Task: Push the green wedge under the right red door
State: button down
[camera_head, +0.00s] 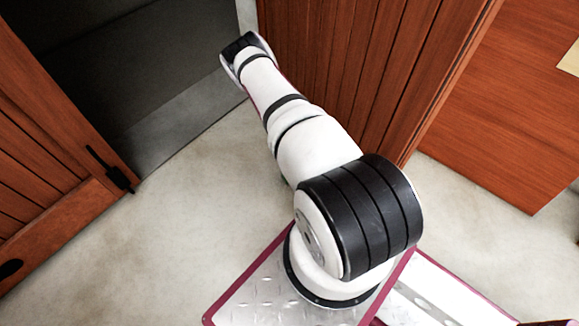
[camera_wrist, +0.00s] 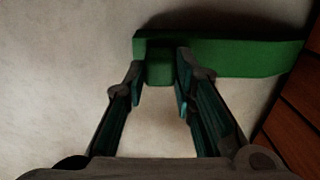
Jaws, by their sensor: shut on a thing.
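The green wedge (camera_wrist: 235,57) lies on the pale floor across the top of the wrist view, its long body reaching right. A short green block at its left part sits between the fingertips of my gripper (camera_wrist: 160,78), which is shut on it. In the head view the right red door (camera_head: 345,60) stands behind my arm.
A left red door (camera_head: 45,150) with a black handle (camera_head: 110,170) stands at the left. A dark grey doorway (camera_head: 150,70) opens between the doors. A red wooden panel (camera_head: 510,110) stands at the right. Pale floor (camera_head: 190,220) is clear between the left door and my base.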

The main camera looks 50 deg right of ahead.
jog(key=shift+d, duration=0.1)
jog(key=c, duration=1.2)
grip_release()
jog(key=shift+c, duration=0.2)
notch_tip(320, 180, up, 12)
